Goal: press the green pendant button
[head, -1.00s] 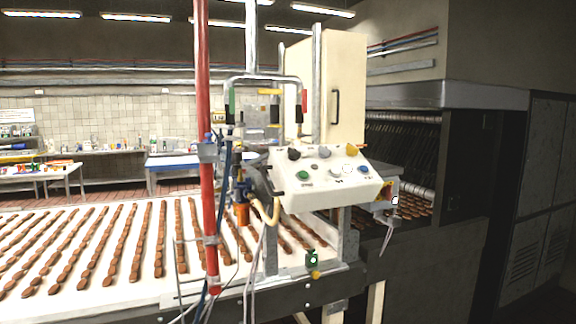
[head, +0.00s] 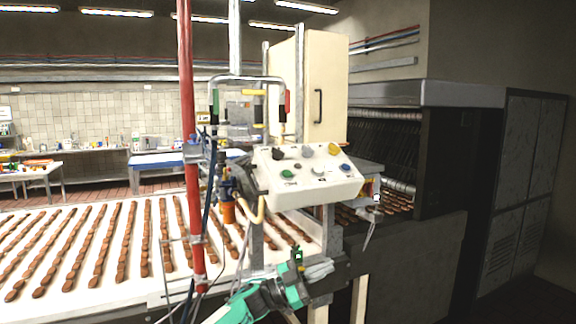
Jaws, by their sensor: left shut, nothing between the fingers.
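A hanging U-shaped pendant handle (head: 248,79) shows in the head view above the control panel. Its left grip has a green part (head: 214,97), and its right grip has a red part (head: 287,98). My left gripper (head: 326,268) is shut and empty, at the end of my teal arm at the bottom middle. It shows well below the pendant and under the panel, apart from the green part in the picture. My right gripper is not in view.
A white control panel (head: 306,191) has several knobs and a green button (head: 288,173). A red post (head: 187,120) and hoses stand left of it. A conveyor (head: 130,282) carries rows of brown pieces. A dark oven-like machine (head: 425,260) stands at right.

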